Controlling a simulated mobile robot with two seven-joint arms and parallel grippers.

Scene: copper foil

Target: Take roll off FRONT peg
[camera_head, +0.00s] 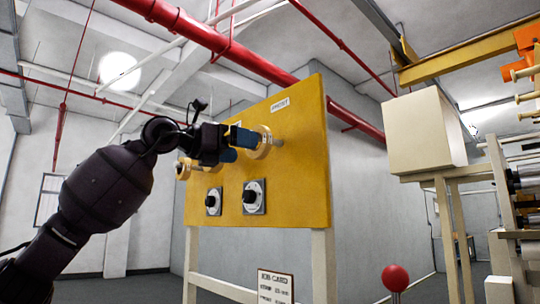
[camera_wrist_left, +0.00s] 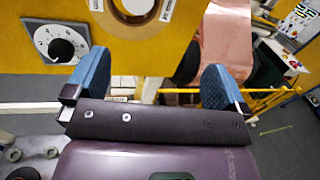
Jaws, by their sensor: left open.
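A yellow panel (camera_head: 295,170) stands on pale legs and has a FRONT label (camera_head: 281,104) near its top. Below that label a cream roll (camera_head: 264,142) sits on the front peg (camera_head: 279,143). My left gripper (camera_head: 236,147), with blue fingertips, is open just left of this roll and overlaps it in the head view. In the left wrist view the open fingers (camera_wrist_left: 155,84) have nothing between them, and a roll (camera_wrist_left: 108,20) with a printed label shows at the top edge, beyond them. A second roll (camera_head: 183,169) hangs farther left on the panel. My right gripper is out of view.
Two dials (camera_head: 253,197) are on the panel below the rolls. A job card (camera_head: 274,287) stands low in front. A red ball (camera_head: 395,278) and a machine with a beige box (camera_head: 425,132) are at right. Copper sheet (camera_wrist_left: 215,45) shows in the wrist view.

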